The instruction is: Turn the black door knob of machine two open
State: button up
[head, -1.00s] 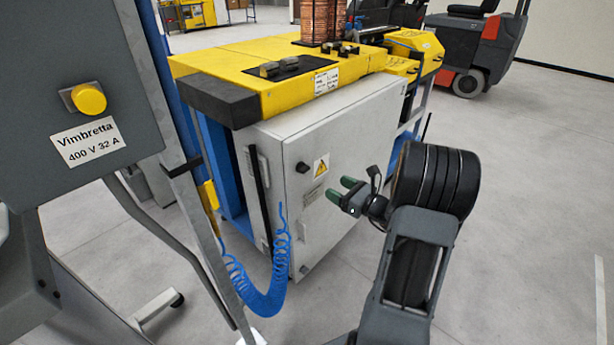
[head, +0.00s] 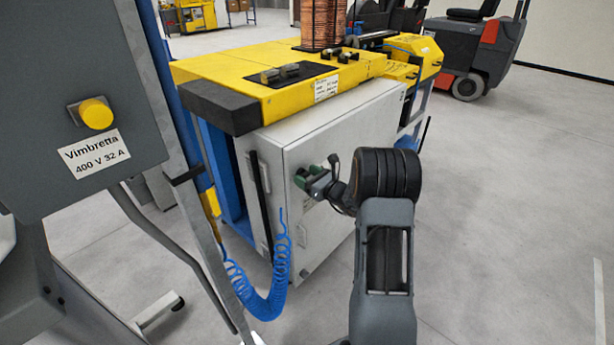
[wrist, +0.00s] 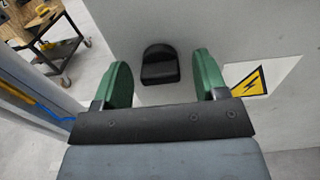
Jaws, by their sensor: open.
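The black door knob (wrist: 160,65) sits on the light grey cabinet door of machine two. In the wrist view it lies beyond and between my gripper's two green fingertips, which appear apart from it. My gripper (wrist: 163,78) is open, with nothing held. In the head view my gripper (head: 317,175) is in front of the upper left part of the cabinet door (head: 335,128) and hides the knob there.
A yellow warning triangle (wrist: 249,82) is on the door right of the knob. A coiled blue hose (head: 262,290) hangs by the cabinet's left side. A grey panel with a yellow button (head: 96,114) stands at left. Floor (head: 510,200) at right is clear.

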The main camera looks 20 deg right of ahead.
jog(key=shift+c, duration=0.4)
jog(key=c, duration=0.8)
jog(key=shift+c, duration=0.2)
jog(key=m+p, duration=0.1)
jog(key=m, duration=0.3)
jog(key=m+p, duration=0.1)
jog(key=m, duration=0.3)
jog(key=shift+w+m+p, duration=0.1)
jog(key=shift+m+p, duration=0.2)
jog(key=shift+p, duration=0.1)
jog(key=m+p, duration=0.2)
jog(key=m, duration=0.2)
jog(key=shift+d, duration=0.1)
jog(key=shift+f+m+p, duration=0.15)
jog(key=shift+m+p, duration=0.9)
jog(key=shift+m, duration=1.45)
